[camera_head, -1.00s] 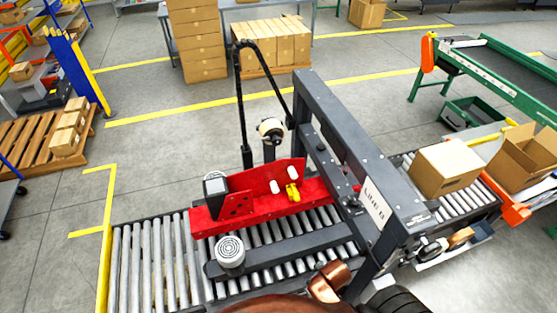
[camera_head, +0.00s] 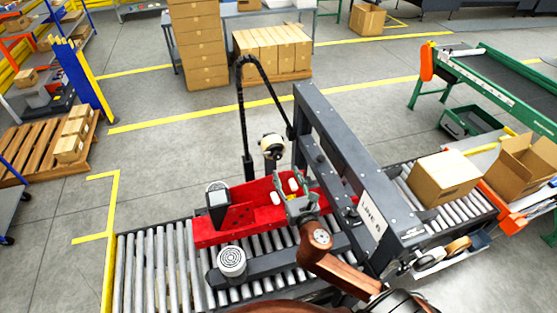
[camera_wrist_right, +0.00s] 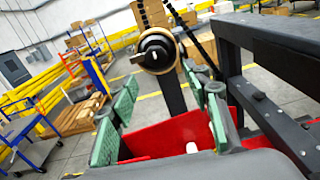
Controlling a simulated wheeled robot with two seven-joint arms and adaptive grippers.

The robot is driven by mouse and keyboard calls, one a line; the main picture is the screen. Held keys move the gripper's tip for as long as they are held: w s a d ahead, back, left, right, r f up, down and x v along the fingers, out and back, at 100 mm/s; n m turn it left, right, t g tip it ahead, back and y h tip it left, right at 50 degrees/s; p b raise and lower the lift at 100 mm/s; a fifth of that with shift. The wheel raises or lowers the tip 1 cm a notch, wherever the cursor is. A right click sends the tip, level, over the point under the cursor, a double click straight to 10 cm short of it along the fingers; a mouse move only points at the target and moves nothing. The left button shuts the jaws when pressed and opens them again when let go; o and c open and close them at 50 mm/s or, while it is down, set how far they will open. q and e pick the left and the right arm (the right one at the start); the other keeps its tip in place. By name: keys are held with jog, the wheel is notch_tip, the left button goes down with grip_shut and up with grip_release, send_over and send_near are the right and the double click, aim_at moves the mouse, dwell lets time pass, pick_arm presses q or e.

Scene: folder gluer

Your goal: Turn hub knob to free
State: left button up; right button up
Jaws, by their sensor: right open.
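My left gripper is not in view.
A thin black looped bar (camera_head: 241,110) rises behind the plate. A carton (camera_head: 450,178) sits on the rollers at right.

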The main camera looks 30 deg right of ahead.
aim_at(278, 158)
jog(key=shift+n, duration=0.4)
jog(key=x, duration=0.2)
jog(key=p+x, duration=0.1)
jog(key=x, duration=0.3)
jog(key=shift+w+a+r+p, duration=0.2)
jog(key=shift+w+r+p, duration=0.15)
jog(key=shift+w+p, duration=0.05)
jog(key=shift+w+d, duration=0.2)
jog(key=shift+w, duration=0.4)
jog(key=shift+c, duration=0.4)
